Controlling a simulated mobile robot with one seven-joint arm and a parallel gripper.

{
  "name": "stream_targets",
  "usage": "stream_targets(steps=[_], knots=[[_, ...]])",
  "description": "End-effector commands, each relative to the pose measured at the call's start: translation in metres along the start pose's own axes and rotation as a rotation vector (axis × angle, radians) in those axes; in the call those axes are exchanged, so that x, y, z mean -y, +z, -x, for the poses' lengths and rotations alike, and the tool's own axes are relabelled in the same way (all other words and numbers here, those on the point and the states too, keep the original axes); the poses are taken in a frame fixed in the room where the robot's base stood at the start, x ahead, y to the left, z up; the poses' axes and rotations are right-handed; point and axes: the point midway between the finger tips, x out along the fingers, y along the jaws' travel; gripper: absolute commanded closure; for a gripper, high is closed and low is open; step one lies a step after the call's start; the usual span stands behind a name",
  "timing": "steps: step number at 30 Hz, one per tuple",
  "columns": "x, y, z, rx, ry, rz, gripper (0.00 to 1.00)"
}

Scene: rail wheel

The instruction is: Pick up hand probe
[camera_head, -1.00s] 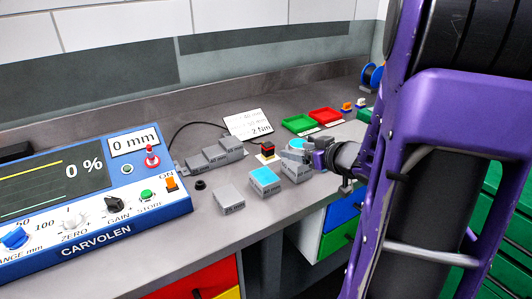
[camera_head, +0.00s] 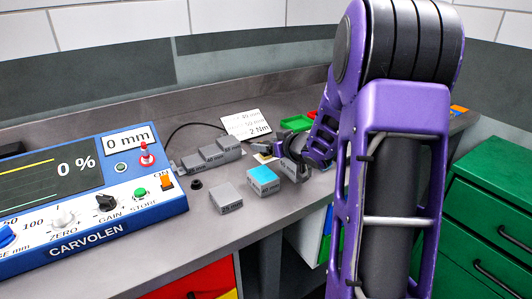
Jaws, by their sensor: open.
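The hand probe cannot be made out for certain. In the earlier frame, a small black and red piece on a pale base stood behind the grey blocks. That spot is now mostly covered by my gripper (camera_head: 277,147). My gripper is at the end of my purple arm, low over the back of the bench, just behind the cyan-topped block (camera_head: 263,181). Its jaws are open, but the fingertips are small and partly lost against the things behind. I see nothing held in them.
The blue CARVOLEN tester (camera_head: 90,190) stands at left, a black cable (camera_head: 185,127) behind it. Grey step blocks (camera_head: 212,154), a loose grey block (camera_head: 226,199) and a white card (camera_head: 246,124) are near the gripper. A green tray (camera_head: 297,123) is behind. Green drawers (camera_head: 490,220) stand at right.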

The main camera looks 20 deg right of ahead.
Motion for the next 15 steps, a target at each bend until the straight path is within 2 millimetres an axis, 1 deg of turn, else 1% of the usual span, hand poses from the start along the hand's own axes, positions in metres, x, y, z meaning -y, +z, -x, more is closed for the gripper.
stream_targets(steps=[6, 8, 9, 14, 15], knots=[[-0.0002, -0.0007, -0.0009, -0.001, 0.000, 0.000, 0.25], [-0.0002, -0.0006, -0.0008, -0.001, 0.000, 0.000, 0.34], [-0.0002, -0.0006, -0.0008, -0.001, 0.000, 0.000, 0.41], [-0.0002, -0.0005, -0.0006, -0.001, 0.000, 0.000, 0.70], [-0.0002, -0.0005, -0.0006, -0.001, 0.000, 0.000, 0.77]])
